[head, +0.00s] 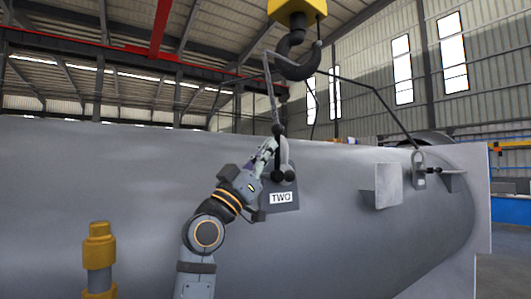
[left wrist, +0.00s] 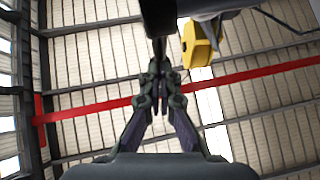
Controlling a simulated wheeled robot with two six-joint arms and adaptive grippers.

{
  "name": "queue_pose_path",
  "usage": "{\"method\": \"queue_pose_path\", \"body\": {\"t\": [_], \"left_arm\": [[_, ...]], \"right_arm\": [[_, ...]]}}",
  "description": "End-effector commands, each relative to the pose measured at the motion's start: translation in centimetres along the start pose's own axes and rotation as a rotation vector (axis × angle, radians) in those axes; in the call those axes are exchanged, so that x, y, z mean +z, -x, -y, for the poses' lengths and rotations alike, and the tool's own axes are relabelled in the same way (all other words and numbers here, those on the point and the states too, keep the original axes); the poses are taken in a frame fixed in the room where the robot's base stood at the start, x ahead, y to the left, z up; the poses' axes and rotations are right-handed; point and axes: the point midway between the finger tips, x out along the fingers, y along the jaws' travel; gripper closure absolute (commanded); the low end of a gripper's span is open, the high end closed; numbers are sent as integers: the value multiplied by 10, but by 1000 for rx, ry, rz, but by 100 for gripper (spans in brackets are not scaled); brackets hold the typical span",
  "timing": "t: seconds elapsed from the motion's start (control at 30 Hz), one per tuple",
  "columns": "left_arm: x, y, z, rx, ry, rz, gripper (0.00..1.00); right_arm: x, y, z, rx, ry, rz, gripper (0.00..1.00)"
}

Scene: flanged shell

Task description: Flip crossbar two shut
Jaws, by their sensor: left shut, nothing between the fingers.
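Crossbar two (head: 278,175) is a dark, knobbed part on the lug plate marked TWO (head: 284,197), on the side of the big grey shell (head: 130,190). Its exact position is hard to tell, as the fingers partly cover it. My left gripper (head: 273,143) reaches up beside the lug from the lower left, its fingers close to the dark part. In the left wrist view the fingers (left wrist: 161,72) are shut with nothing between them. A dark bar-like piece (left wrist: 158,18) shows just beyond the fingertips; I cannot tell whether they touch. My right gripper is not in view.
A yellow crane block with a dark hook (head: 297,55) hangs above, with sling legs (head: 375,90) running down to the shell. A second lug with a shackle (head: 419,170) and a plate (head: 388,184) stand to the right. A yellow post (head: 99,245) stands front left.

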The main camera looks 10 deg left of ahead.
Motion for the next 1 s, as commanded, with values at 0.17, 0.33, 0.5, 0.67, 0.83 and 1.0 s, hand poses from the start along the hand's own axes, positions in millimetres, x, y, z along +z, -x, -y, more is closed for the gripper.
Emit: {"method": "queue_pose_path", "body": {"t": [0.17,0.33,0.5,0.67,0.83,1.0], "left_arm": [[1,-2,0,0,1,0,100],[2,-4,-1,0,1,0,100],[4,-10,-2,1,2,0,100],[6,-17,-4,13,-16,83,100],[16,-25,-6,19,-16,135,100],[23,-32,-8,19,-17,135,100]], "right_arm": [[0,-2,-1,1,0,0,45],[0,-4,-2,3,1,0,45],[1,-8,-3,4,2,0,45],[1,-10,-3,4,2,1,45],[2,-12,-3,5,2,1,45],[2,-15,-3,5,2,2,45]]}}
